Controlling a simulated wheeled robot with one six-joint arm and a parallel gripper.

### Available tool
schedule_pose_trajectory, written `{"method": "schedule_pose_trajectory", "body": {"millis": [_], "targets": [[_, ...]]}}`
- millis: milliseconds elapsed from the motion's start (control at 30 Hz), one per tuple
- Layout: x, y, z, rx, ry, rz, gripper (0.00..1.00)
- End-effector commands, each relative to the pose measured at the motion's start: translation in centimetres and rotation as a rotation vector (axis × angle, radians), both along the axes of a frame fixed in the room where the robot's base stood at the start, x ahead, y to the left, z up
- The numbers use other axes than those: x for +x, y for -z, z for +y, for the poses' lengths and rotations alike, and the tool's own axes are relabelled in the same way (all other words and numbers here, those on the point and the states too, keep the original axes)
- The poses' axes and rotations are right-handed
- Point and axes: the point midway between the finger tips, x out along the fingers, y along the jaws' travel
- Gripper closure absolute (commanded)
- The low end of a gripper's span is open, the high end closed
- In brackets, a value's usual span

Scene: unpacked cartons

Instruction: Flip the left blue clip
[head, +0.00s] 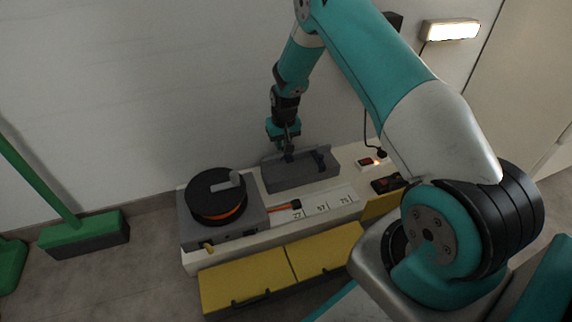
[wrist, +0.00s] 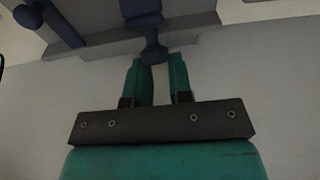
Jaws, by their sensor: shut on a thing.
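A long grey box (head: 300,176) stands on the pale bench top, with two dark clips on it in the head view. In the wrist view the clips look dark blue. My gripper (head: 288,153) reaches down to the left blue clip at the box's left part. In the wrist view, my gripper's teal fingers (wrist: 160,66) are closed around the rounded end of this left clip (wrist: 149,22). The right blue clip (head: 321,160) stands apart from my gripper; it shows at the upper left of the wrist view (wrist: 35,17). The fingers partly hide the held clip's end.
A black reel with an orange cable (head: 216,196) stands left of the box. An orange-and-black connector (head: 285,207) lies in front. Small devices (head: 371,162) are at the right. Yellow cases (head: 247,280) are along the front. A wall is close behind.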

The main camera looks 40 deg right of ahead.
Motion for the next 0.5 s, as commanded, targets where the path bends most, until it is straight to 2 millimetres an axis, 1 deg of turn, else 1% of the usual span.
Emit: {"method": "schedule_pose_trajectory", "body": {"millis": [300,367,500], "targets": [[0.7,-0.4,-0.2,-0.001,0.0,-0.005,0.97],[0.9,-0.4,-0.3,-0.002,0.0,-0.006,1.0],[1.3,-0.5,-0.4,-0.001,0.0,-0.003,1.0]]}}
